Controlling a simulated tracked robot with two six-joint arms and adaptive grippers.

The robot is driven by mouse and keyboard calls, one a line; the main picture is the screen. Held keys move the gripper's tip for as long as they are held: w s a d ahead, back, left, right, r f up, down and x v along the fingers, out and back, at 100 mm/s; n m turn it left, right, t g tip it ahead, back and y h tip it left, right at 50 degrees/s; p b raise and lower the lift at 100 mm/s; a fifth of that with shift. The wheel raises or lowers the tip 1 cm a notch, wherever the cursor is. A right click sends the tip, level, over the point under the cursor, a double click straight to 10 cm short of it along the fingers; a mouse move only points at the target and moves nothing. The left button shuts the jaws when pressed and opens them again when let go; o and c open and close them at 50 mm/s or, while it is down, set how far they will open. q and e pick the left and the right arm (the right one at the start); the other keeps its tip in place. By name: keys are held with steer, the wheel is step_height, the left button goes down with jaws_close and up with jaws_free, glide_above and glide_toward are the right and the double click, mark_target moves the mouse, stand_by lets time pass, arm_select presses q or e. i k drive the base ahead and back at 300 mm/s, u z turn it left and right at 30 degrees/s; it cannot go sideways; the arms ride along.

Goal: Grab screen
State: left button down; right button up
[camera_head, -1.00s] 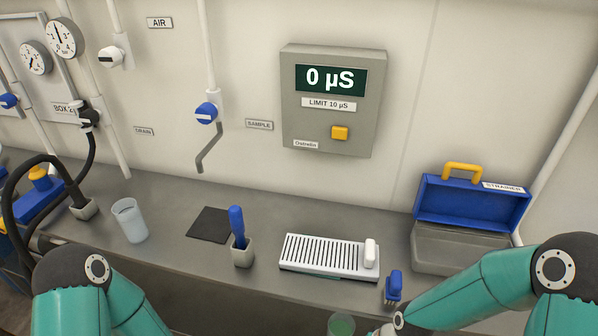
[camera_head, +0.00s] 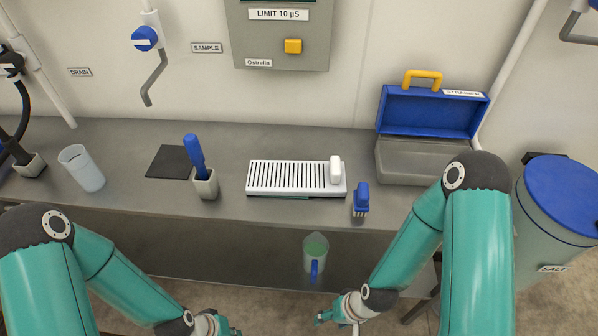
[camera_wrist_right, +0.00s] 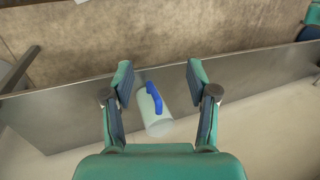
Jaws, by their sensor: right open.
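No object is labelled screen. A white slotted panel (camera_head: 285,176) with a white block (camera_head: 335,170) at its right end lies on the grey bench. The grey wall unit (camera_head: 285,22) shows only its lower part, with a limit label and an orange button; its display is out of view. My right gripper (camera_head: 328,317) is low in front of the bench, apart from the panel. In the right wrist view its jaws (camera_wrist_right: 160,76) are open and empty, with the blue-handled jug (camera_wrist_right: 157,119) beyond them. My left gripper (camera_head: 222,326) is partly cut off at the bottom edge.
The jug also shows in the head view (camera_head: 316,246). On the bench (camera_head: 120,135) stand a cup (camera_head: 83,170), a dark mat (camera_head: 168,162), a blue-handled tool in a holder (camera_head: 206,184), a blue brush (camera_head: 361,198) and an open blue box (camera_head: 425,112). A salt barrel (camera_head: 545,235) stands right.

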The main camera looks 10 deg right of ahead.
mark_target(264, 178)
steer(key=u, duration=1.15)
steer(key=k, duration=1.2)
steer(key=z, duration=0.5)
steer(key=i, duration=1)
steer(key=z, duration=0.05)
